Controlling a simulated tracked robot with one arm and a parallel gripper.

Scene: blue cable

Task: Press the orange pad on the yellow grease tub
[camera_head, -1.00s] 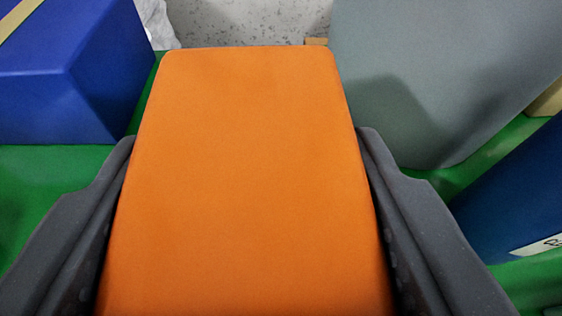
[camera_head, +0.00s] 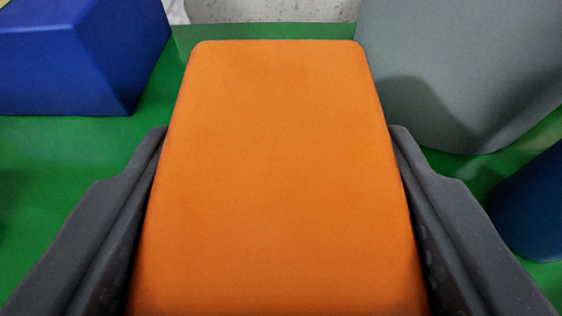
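A large orange block (camera_head: 280,180) with rounded corners fills the middle of the view. My gripper (camera_head: 278,140) has its two dark grey fingers against the block's left and right sides, shut on it. I cannot tell whether this orange block is the pad that the task names. No yellow grease tub can be made out. The block hides whatever lies straight below and behind it.
A green surface (camera_head: 70,165) lies below. A blue box (camera_head: 80,55) stands at the upper left. A large grey rounded object (camera_head: 465,60) stands at the upper right, close to the block. A dark blue rounded object (camera_head: 530,210) is at the right edge. Green surface shows free at the left.

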